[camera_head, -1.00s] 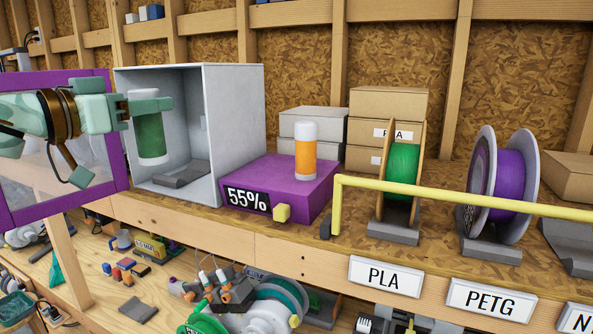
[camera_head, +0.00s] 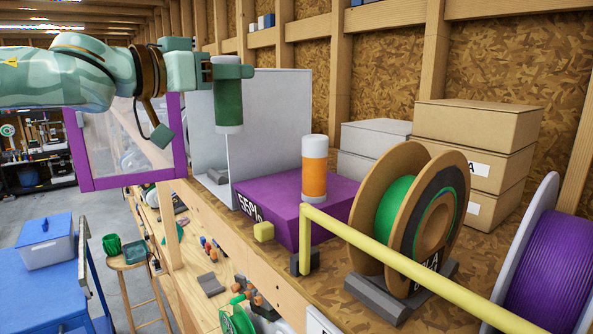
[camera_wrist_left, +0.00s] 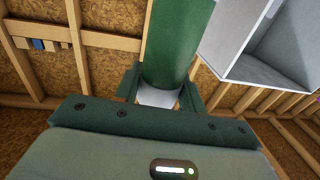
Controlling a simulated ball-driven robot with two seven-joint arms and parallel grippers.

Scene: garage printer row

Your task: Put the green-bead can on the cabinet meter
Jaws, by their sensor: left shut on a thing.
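My left gripper (camera_head: 234,72) is shut on the green-bead can (camera_head: 228,110), a green cylinder with a pale lower end. It holds the can upright in the air, in front of the open pale grey cabinet (camera_head: 285,120) in the head view. The can also fills the top middle of the left wrist view (camera_wrist_left: 178,45), with the cabinet (camera_wrist_left: 240,35) beside it. My right gripper is out of view.
The cabinet's purple-framed door (camera_head: 130,183) stands open at left. A yellow rail (camera_head: 400,262) runs along the shelf's front. A green spool (camera_head: 400,205), a purple spool (camera_head: 553,270) and boxes (camera_head: 475,125) crowd the right. A blue cart (camera_head: 60,290) stands on the floor.

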